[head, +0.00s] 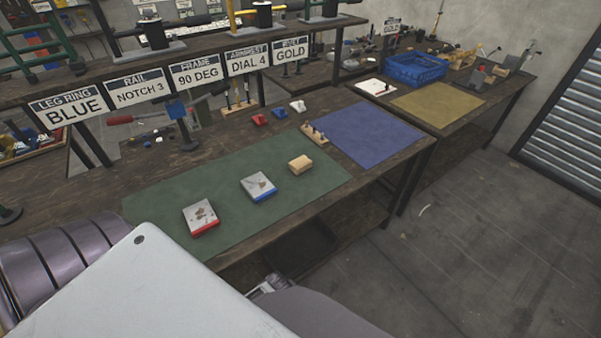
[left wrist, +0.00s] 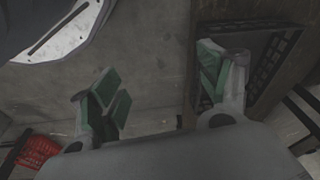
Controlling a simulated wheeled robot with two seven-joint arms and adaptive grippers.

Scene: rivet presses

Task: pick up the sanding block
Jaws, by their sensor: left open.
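The sanding block, a small tan block (head: 301,164), lies on the green mat (head: 165,203) near its right end in the head view. My left gripper (left wrist: 160,78) shows in the left wrist view with its two green-padded fingers wide apart and nothing between them. The block is not visible in that view, which shows the floor and dark items below. In the head view my pale arm link covers the lower left, and the left gripper's fingers cannot be made out there. My right gripper is in neither view.
A red-edged plate (head: 201,217) and a blue-edged plate (head: 258,187) lie left of the block. A small peg holder (head: 315,136) stands beyond it, by the blue mat (head: 372,134). A signed shelf (head: 150,66) overhangs the bench's back. Floor lies in front.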

